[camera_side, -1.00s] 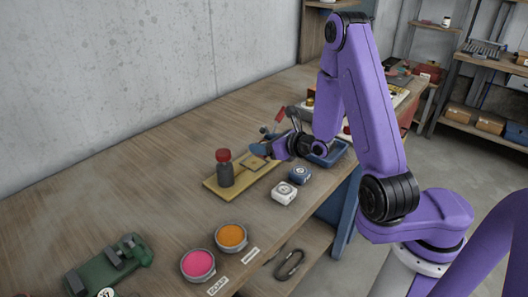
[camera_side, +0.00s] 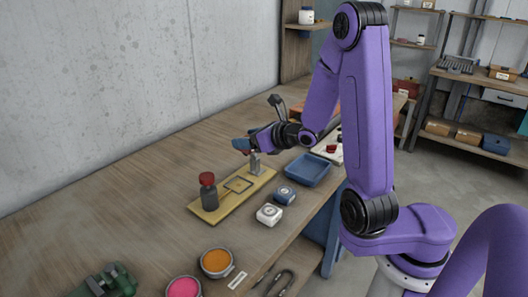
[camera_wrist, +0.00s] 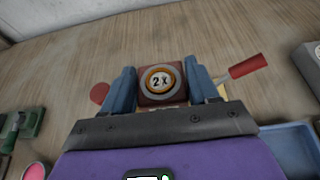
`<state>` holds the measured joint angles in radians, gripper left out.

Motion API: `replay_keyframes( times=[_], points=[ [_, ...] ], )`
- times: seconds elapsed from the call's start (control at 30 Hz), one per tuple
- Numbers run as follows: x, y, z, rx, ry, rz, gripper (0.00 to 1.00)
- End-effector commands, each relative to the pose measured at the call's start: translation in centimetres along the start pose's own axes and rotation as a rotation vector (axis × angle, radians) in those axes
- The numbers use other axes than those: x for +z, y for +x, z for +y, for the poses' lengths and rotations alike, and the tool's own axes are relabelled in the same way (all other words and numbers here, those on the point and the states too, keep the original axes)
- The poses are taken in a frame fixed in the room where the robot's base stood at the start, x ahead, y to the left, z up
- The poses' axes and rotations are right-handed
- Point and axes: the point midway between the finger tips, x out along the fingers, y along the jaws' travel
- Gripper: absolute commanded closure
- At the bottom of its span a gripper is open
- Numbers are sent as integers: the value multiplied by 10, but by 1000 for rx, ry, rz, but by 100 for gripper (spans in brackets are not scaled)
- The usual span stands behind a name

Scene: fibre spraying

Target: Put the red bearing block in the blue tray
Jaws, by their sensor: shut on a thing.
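The red bearing block (camera_wrist: 160,98), with a round "2X" label on its face, sits between the blue fingers of my gripper (camera_side: 243,146) in the wrist view. My gripper is shut on it and holds it above the yellow board (camera_side: 206,215). In the side view the block is mostly hidden by the fingers. The blue tray (camera_side: 296,165) lies right of the board, apart from my gripper, and looks empty. Its edge also shows in the wrist view (camera_wrist: 289,138).
A clamp (camera_side: 255,163) stands on the board; its red handle (camera_wrist: 248,66) shows in the wrist view. A red-capped bottle (camera_side: 209,192) stands on the board. Blue (camera_side: 285,196) and white (camera_side: 269,214) blocks lie before the tray. Orange (camera_side: 217,261) and pink (camera_side: 183,287) pots stand nearer.

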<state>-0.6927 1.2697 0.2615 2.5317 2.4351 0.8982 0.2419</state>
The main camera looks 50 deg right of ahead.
Motion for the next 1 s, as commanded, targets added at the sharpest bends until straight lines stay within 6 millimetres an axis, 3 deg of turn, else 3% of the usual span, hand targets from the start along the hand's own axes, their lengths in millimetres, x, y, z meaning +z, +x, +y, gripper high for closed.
replay_keyframes(
  times=[0.27, 0.53, 0.73, 1.0],
  points=[
    [-15, -28, -55, -19, 10, 0, 88],
    [-46, -81, -107, -21, 12, -2, 88],
    [-71, -126, -126, -18, 11, -2, 88],
    [-95, -174, -128, -12, 7, -2, 88]
  ],
)
